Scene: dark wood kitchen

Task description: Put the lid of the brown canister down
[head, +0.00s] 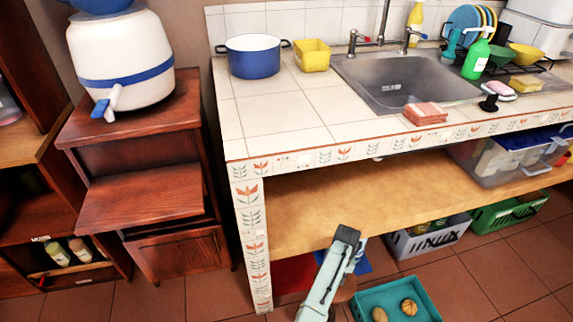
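I see no brown canister and no lid of one in the head view. Part of my own arm rises from the bottom edge, in front of the lower wooden shelf. I cannot make out my gripper or its fingers, so what it holds does not show.
A tiled counter (290,112) holds a blue pot (253,62), yellow container (312,56), sink (385,88) and pink sponges (425,113). A white dispenser (122,58) stands on a wooden cabinet (140,205). A teal crate (432,308) is on the floor. The counter's front left is clear.

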